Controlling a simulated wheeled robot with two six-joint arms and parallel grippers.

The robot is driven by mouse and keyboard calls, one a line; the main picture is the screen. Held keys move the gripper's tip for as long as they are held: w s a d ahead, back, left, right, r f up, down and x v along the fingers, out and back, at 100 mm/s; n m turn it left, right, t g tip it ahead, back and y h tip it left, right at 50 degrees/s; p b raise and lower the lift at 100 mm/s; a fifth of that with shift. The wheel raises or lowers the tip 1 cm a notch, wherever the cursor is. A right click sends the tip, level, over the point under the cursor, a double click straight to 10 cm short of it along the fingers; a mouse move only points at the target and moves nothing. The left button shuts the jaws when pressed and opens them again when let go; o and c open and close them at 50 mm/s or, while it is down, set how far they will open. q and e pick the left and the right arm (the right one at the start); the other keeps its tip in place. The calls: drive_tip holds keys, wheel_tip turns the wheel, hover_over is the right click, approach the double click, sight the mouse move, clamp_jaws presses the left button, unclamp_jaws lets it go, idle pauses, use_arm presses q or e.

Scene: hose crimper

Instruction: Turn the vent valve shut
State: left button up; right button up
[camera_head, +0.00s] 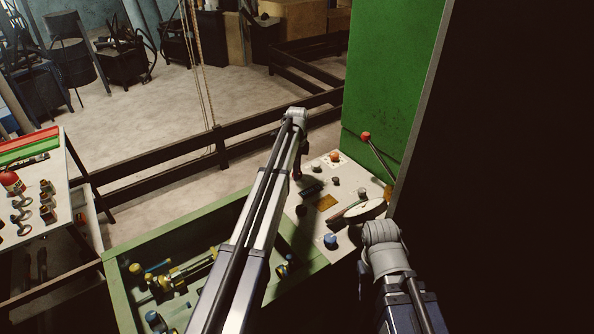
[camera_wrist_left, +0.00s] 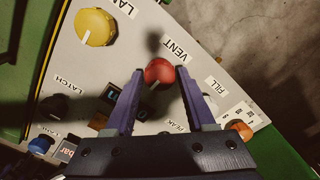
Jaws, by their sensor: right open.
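The vent valve is a red round knob (camera_wrist_left: 159,74) beside the VENT label on a pale panel (camera_wrist_left: 75,75). A thin white line shows on its lower part, slanting down to the left. My left gripper (camera_wrist_left: 159,80) has its two purple fingers on either side of the knob, with narrow gaps. In the head view my left gripper (camera_head: 298,170) hangs down over the panel, and I cannot make out the vent knob there. My right gripper (camera_head: 362,280) shows only as a dark shape below its wrist, right of the panel; its fingers are mostly hidden.
A yellow knob (camera_wrist_left: 94,27), a blue knob (camera_wrist_left: 40,144) and an orange knob (camera_wrist_left: 241,130) surround the vent knob. A red-tipped lever (camera_head: 366,137) rises at the panel's right. A green cabinet (camera_head: 394,80) stands behind. A green tray (camera_head: 122,295) holds tools.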

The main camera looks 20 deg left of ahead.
use_arm(q)
clamp_jaws()
drive_tip(key=shift+n, duration=0.3)
drive_tip(key=n, duration=0.3)
drive_tip(key=shift+n, duration=0.3)
drive_tip(key=n, duration=0.4)
drive_tip(key=shift+n, duration=0.3)
drive_tip(key=n, duration=0.4)
drive_tip(key=shift+n, duration=2.5)
